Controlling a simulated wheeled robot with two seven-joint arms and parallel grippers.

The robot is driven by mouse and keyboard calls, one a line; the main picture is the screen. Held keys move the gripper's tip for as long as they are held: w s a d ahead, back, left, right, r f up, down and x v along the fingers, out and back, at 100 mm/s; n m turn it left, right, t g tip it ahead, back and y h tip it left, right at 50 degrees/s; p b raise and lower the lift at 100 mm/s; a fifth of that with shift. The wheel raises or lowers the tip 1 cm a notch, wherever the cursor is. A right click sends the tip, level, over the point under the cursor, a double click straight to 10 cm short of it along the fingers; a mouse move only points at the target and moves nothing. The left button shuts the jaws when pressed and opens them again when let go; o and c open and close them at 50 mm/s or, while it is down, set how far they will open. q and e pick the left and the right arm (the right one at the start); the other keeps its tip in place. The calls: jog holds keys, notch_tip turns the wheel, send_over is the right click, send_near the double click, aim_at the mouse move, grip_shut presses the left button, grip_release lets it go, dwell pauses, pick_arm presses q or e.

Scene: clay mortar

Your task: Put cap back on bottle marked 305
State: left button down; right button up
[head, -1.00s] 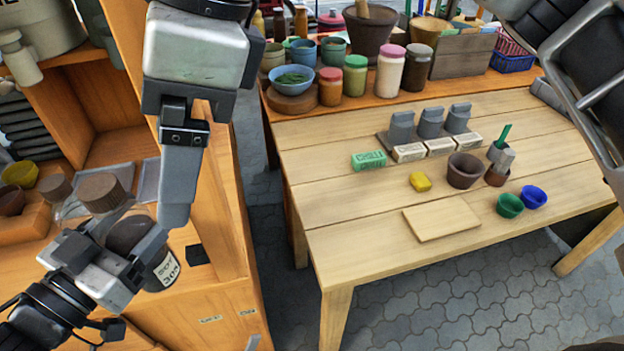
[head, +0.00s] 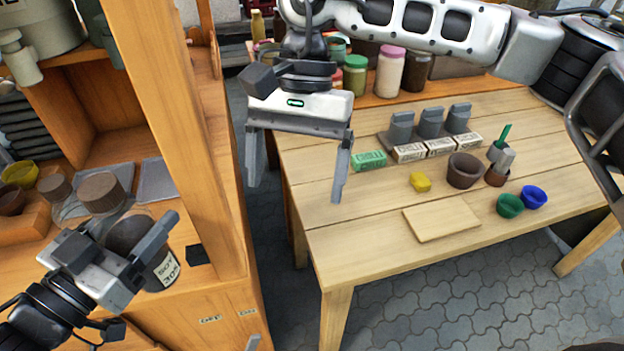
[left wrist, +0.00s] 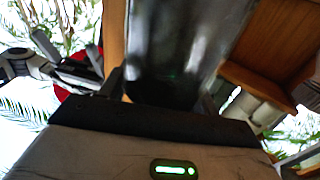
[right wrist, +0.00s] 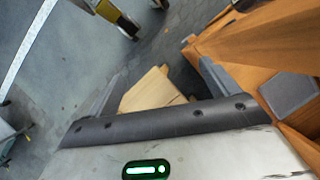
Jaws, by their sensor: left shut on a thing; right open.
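The glass bottle (head: 163,268) with dark contents and a label reading 305 stands on the wooden shelf unit at the left. A wide brown cap (head: 101,190) appears seated on top of its clear shoulder; how tight it is I cannot tell. My left gripper (head: 148,252) is shut around the bottle's body, and the bottle (left wrist: 180,45) fills the middle of the left wrist view. My right gripper (head: 295,192) is open and empty, right of the shelf post and apart from the bottle. Its spread fingers (right wrist: 160,72) also show in the right wrist view.
A wooden shelf post (head: 185,130) stands between my grippers. A smaller brown-lidded jar (head: 55,187) and a yellow bowl (head: 20,174) are left of the bottle. The wooden table (head: 370,250) carries a clay pot (head: 464,170), stamped blocks and small bowls. A floor gap separates table and shelf.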

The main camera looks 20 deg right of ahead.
jog(key=w+d+f+n+h, duration=0.1)
jog(key=d+f+n, duration=0.2)
jog(key=d+f, duration=0.1)
jog(key=shift+d+f, duration=0.3)
jog(key=shift+d, duration=0.1)
